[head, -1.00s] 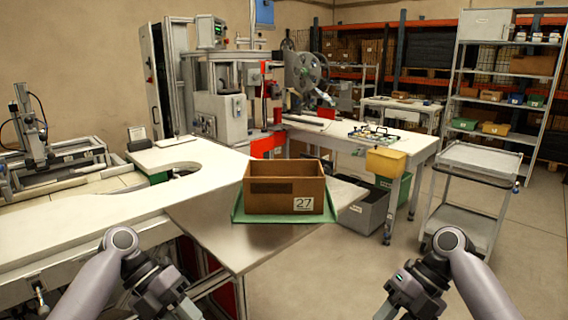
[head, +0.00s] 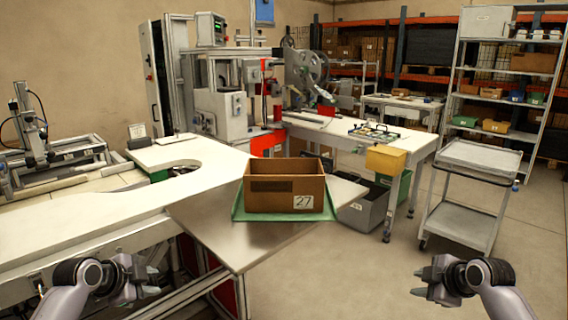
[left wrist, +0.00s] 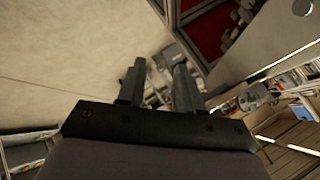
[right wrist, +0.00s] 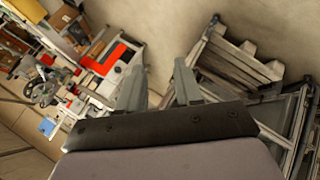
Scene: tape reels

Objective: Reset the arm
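My left gripper (head: 150,281) is at the lower left of the head view, in front of the table's near edge, with its fingers pointing right. In the left wrist view its two fingers (left wrist: 158,85) stand apart with nothing between them. My right gripper (head: 420,282) is at the lower right of the head view, over open floor, with its fingers pointing left. In the right wrist view its fingers (right wrist: 161,87) are apart and empty. Neither gripper touches anything.
A brown box (head: 285,190) marked 27 sits on a green mat (head: 240,214) on the metal table end (head: 215,240). A white worktable (head: 90,215) is at left. A grey cart (head: 470,190) stands at right.

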